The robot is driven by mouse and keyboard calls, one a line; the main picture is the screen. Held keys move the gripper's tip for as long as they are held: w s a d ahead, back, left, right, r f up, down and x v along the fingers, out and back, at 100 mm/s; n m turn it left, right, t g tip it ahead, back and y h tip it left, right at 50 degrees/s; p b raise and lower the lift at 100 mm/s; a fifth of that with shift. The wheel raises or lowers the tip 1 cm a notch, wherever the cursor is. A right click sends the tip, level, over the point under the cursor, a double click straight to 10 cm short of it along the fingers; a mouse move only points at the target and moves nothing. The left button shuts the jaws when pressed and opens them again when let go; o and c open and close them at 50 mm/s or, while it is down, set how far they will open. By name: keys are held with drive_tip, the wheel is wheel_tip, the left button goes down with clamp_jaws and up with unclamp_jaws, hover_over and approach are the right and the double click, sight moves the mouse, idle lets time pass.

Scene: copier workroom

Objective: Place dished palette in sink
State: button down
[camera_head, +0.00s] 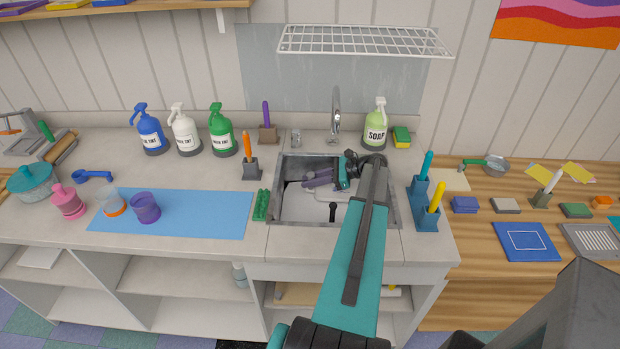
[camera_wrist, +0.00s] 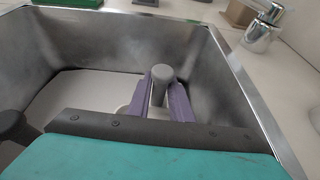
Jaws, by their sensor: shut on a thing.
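The sink (camera_head: 279,215) is a square metal basin set in the counter. My gripper (camera_head: 309,182) reaches down inside it, with purple fingers. In the wrist view my gripper (camera_wrist: 163,100) shows its two purple fingers close together, with a grey rounded piece between them. The dished palette (camera_head: 335,194) seems to be the pale thing at the fingers, inside the basin and mostly hidden by my arm. A bit of its pale rim (camera_wrist: 123,110) shows beside the fingers in the wrist view. I cannot tell whether it touches the sink floor.
A faucet (camera_head: 336,115) stands behind the sink, with a soap bottle (camera_head: 375,127) to its right. A green scrubber (camera_head: 261,205) lies by the left rim. Blue holders (camera_head: 427,217) stand close to the right rim. A wire rack (camera_head: 365,41) hangs above.

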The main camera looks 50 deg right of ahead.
sight(311, 174)
drive_tip(key=shift+f+b, duration=0.5)
drive_tip(key=shift+f, duration=1.2)
drive_tip(key=c, duration=1.5)
unclamp_jaws()
drive_tip(key=shift+o, duration=0.3)
drive_tip(key=shift+o, duration=1.2)
drive_tip(key=shift+r+p, duration=1.1)
drive_tip(key=shift+r, duration=2.9)
